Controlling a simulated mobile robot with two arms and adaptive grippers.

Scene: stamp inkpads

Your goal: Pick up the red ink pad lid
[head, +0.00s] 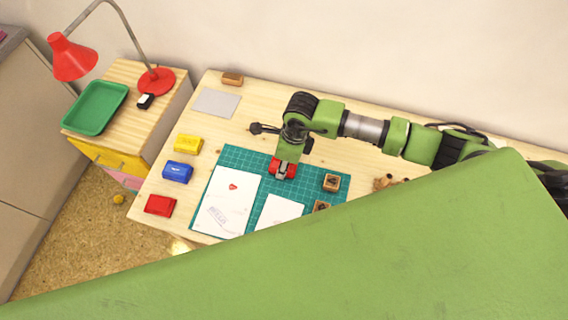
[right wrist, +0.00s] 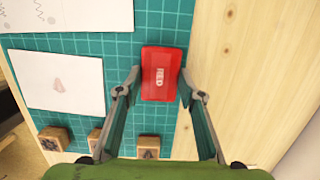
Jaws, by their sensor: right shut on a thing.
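In the head view the lid (head: 290,170) shows under my right gripper (head: 284,169), over the far part of the green cutting mat (head: 258,158). I cannot tell whether it touches the mat. A red ink pad (head: 160,205) sits at the table's front left; whether its top is covered is too small to tell. My left gripper is not in view.
A blue pad (head: 177,172) and a yellow pad (head: 188,144) line the table's left side. White papers (head: 232,198) and wooden stamps (head: 331,183) lie on the mat. A grey sheet (head: 215,102) lies behind. A cabinet with a green tray (head: 97,107) and red lamp (head: 73,57) stands left.

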